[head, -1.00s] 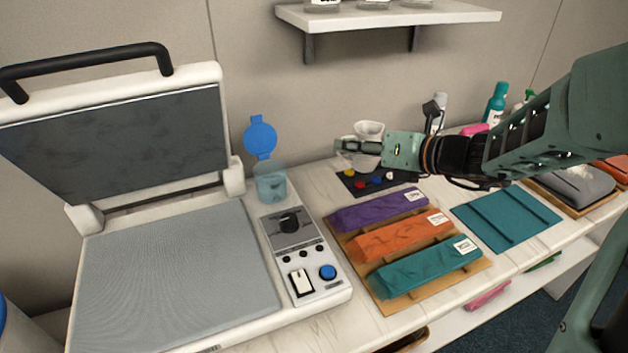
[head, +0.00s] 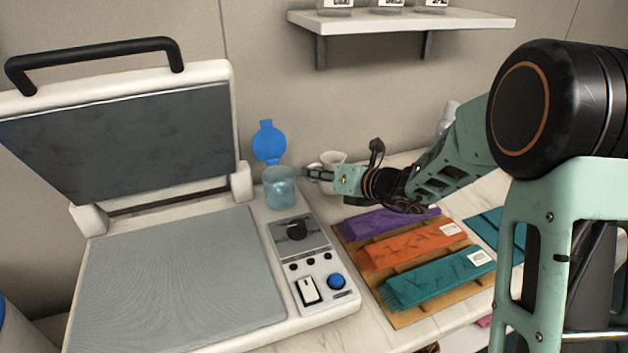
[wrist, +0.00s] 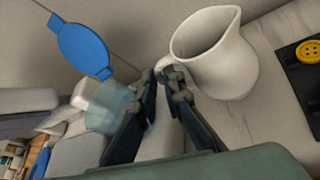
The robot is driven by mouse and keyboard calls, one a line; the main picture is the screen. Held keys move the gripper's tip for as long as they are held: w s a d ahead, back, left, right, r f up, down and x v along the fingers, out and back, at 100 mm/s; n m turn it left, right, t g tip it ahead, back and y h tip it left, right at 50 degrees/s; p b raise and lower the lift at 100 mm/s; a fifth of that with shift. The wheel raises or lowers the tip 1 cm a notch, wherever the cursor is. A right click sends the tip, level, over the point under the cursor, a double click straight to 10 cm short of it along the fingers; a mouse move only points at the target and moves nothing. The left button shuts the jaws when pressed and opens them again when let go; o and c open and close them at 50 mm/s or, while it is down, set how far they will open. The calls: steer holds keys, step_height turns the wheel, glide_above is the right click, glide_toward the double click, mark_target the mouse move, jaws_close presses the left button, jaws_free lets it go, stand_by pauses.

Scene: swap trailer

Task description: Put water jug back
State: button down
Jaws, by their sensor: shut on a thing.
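The white water jug (head: 333,159) is at the back of the counter, to the right of a translucent blue tank (head: 280,187) with an open blue lid (head: 269,141). My gripper (head: 318,174) is in front of the jug and partly covers it. In the wrist view, my gripper (wrist: 163,78) is shut on the handle of the jug (wrist: 232,65); the jug's body is to the right of the fingers. The tank (wrist: 108,106) and lid (wrist: 83,48) are to the left. I cannot tell whether the jug touches the counter.
A press (head: 165,275) with its top plate raised fills the left. Purple (head: 385,223), orange (head: 412,246) and teal (head: 438,279) cloth bundles lie on a wooden board in front of my arm. A black mat with buttons (wrist: 309,70) is right of the jug. A shelf (head: 400,20) hangs above.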

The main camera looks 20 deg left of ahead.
steer(key=shift+f, duration=0.55)
steer(key=shift+f, duration=0.15)
steer(key=c, duration=2)
jaws_free()
steer(key=shift+c, duration=0.2)
steer(key=shift+d+r, duration=0.15)
steer(key=shift+r, duration=0.05)
steer(key=p+v, duration=0.1)
steer(key=v, duration=1)
steer(key=shift+s+d, duration=0.25)
steer(key=shift+d, duration=0.1)
